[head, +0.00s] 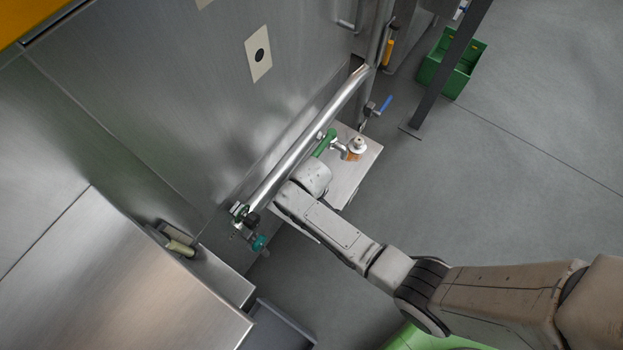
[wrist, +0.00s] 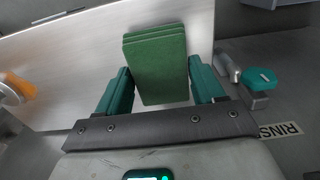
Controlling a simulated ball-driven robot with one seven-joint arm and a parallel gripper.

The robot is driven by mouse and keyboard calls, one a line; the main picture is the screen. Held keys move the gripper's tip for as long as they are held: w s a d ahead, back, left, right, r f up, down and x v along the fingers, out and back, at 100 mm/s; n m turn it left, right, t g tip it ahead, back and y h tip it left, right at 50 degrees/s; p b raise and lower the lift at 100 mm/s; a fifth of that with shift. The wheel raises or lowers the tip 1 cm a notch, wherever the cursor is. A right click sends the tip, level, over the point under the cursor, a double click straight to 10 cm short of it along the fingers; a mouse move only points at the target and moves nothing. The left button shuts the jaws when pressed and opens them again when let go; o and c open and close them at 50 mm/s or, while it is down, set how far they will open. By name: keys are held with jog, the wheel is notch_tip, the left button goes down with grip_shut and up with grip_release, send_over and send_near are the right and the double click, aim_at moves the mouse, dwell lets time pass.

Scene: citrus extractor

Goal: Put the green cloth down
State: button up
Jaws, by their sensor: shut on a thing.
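The green cloth (wrist: 157,48) is a folded, layered dark green pad in the wrist view. It stands between the two teal fingers of my gripper (wrist: 160,80), which is shut on it. Its far edge reaches out past the fingertips, over a pale steel surface (wrist: 70,62). I cannot tell whether the cloth touches that surface. In the head view my wrist hides most of the gripper, over the small steel shelf (head: 362,172). A green piece (head: 325,142) shows just beyond the wrist; I cannot tell whether it is the cloth.
A shiny pipe (head: 312,128) runs along the machine wall beside my wrist. An orange-based fitting (head: 355,149) stands on the shelf. A teal valve handle (wrist: 259,78) is close on the right in the wrist view. A green crate (head: 452,65) sits on the open floor.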

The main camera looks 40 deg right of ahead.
jog(key=shift+f, duration=0.4)
jog(key=shift+f, duration=0.1)
jog(key=o, duration=1.1)
jog(key=shift+o, duration=0.2)
notch_tip(320, 180, up, 12)
jog(key=p, duration=0.3)
jog(key=shift+s, duration=0.1)
